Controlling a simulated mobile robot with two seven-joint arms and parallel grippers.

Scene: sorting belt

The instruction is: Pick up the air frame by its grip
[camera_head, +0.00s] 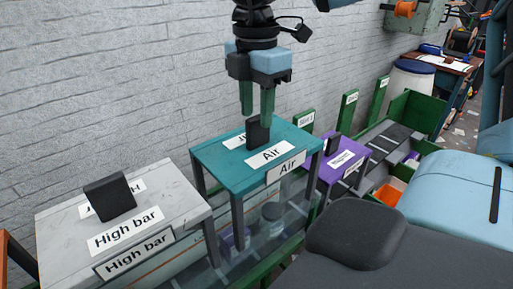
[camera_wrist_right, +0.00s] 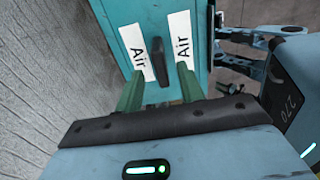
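The air frame (camera_head: 222,172) is a teal table-like frame with dark legs and white "Air" labels. Its grip (camera_head: 254,136) is a black upright block on top. My right gripper (camera_head: 257,114) points down over the air frame, its two green fingers apart at the grip. One finger partly covers the grip in the head view. In the right wrist view, the grip (camera_wrist_right: 159,61) shows between and beyond the open fingers (camera_wrist_right: 158,84), with a gap on each side. The air frame (camera_wrist_right: 130,14) lies under it. My left gripper is not in view.
A grey "High bar" frame (camera_head: 62,235) with a black grip stands to the left. A purple frame (camera_head: 350,147) stands close on the right. A brick wall (camera_head: 100,80) runs behind. Green posts (camera_head: 348,110) and an orange bin (camera_head: 386,196) are farther right.

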